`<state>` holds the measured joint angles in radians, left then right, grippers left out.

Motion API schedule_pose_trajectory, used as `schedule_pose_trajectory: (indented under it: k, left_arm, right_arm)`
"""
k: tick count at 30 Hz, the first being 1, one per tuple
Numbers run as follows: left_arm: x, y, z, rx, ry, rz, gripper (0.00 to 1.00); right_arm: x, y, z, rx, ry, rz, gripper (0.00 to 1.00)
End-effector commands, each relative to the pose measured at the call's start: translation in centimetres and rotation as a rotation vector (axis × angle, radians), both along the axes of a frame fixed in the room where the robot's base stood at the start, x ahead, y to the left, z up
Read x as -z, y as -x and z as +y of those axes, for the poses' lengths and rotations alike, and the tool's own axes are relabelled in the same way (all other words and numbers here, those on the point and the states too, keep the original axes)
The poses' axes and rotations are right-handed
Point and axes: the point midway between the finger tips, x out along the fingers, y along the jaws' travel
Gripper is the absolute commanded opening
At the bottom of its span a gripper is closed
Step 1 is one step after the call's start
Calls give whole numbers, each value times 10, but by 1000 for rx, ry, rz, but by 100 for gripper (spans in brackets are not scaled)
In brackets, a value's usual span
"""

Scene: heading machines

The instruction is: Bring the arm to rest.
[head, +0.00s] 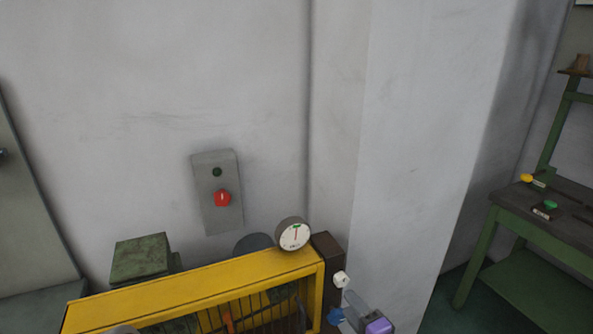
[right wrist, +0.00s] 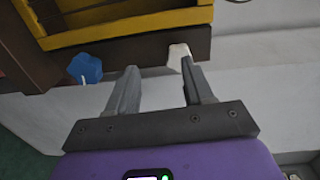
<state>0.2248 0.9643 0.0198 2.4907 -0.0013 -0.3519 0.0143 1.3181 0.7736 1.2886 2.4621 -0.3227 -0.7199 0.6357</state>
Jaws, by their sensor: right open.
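My right gripper (head: 350,300) is at the bottom of the head view, to the right of the yellow-framed machine. Its purple body faces away from the machine. In the right wrist view its two grey fingers (right wrist: 156,72) are spread, with nothing between them. The tip of the right-hand finger overlaps a white knob (right wrist: 178,53) on the machine's dark edge; I cannot tell whether they touch. The white knob also shows in the head view (head: 341,279). My left gripper is not in view.
A blue knob (right wrist: 86,68) sits left of the fingers. The yellow frame (head: 200,287) carries a round gauge (head: 293,234). A wall panel (head: 217,192) has a red knob (head: 222,198). A green workbench (head: 545,225) stands at right, beyond a bare pillar (head: 420,140).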

Motion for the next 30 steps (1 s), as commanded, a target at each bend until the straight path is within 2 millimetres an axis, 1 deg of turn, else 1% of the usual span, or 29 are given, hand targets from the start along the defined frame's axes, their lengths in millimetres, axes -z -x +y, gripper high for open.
schedule_pose_trajectory:
  k: [1,2,3,5,6,8,9,11,12,13,14,15,18,21,24,27,30]
  left_arm:
    - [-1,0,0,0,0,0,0]
    - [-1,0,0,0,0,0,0]
    - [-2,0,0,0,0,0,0]
    - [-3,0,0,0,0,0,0]
    - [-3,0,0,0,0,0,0]
    - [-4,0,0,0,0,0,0]
    - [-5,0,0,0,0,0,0]
    - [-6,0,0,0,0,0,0]
    - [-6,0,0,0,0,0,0]
    - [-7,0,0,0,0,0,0]
    - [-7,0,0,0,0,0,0]
    - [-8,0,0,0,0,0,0]
    - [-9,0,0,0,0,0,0]
    - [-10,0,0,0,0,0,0]
    - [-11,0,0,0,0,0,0]
    - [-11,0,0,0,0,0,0]
    - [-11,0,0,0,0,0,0]
  right_arm:
    - [18,2,14,-38,19,44,51]
    - [31,4,23,-62,36,74,51]
    - [50,9,35,-98,64,120,51]
    - [83,19,55,-161,114,195,51]
    - [104,27,68,-208,153,244,51]
    - [136,43,84,-278,214,316,51]
    - [156,55,94,-326,256,364,51]
    - [185,75,105,-399,325,431,51]
    - [204,90,110,-446,372,474,51]
    - [217,101,113,-485,408,505,51]
    - [230,113,115,-520,445,537,51]
    - [246,128,116,-569,497,576,51]
    - [280,164,110,-678,624,666,51]
    - [302,193,98,-765,732,737,51]
    - [315,211,85,-821,813,783,51]
    - [322,221,76,-851,858,811,51]
    - [323,223,73,-861,872,818,51]
